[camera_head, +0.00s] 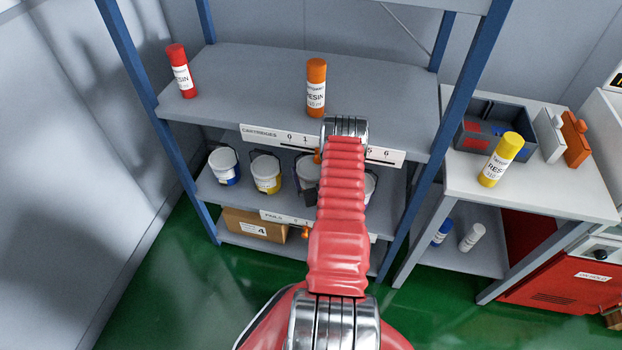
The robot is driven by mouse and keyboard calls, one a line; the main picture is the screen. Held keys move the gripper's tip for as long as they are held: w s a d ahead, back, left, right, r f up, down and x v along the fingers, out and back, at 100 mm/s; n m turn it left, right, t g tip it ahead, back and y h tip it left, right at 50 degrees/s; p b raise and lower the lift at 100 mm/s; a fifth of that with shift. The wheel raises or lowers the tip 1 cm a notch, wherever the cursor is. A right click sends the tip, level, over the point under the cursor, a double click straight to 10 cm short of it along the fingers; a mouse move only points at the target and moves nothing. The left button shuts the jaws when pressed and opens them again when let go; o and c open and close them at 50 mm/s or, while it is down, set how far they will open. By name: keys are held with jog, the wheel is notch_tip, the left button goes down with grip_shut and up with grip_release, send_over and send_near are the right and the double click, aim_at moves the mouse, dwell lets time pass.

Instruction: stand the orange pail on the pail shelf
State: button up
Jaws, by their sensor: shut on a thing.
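The pail shelf (212,190) is the middle board of the blue-posted rack, above a strip marked PAILS. On it stand a white pail with a blue band (222,166), one with a yellow band (265,173) and a third pale pail (307,171), whose lower part is dark or covered. The edge of another pale pail (371,186) shows to the right of my red arm. I cannot make out an orange pail. My arm reaches toward the rack and its forearm hides my gripper and part of the shelf.
Red (181,72) and orange (316,88) cartridges stand on the top board (240,85). A carton (252,226) lies on the bottom board. At right, a white table (540,190) holds a yellow cartridge (501,160) and a dark bin (490,122). Green floor is clear at left.

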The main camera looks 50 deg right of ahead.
dwell(0.3)
jog(key=shift+f, duration=1.95)
jog(key=o, duration=1.5)
jog(key=shift+f, duration=0.2)
jog(key=v, duration=1.2)
jog(key=shift+r, duration=0.1)
jog(key=shift+w, duration=0.1)
jog(key=shift+w, duration=0.1)
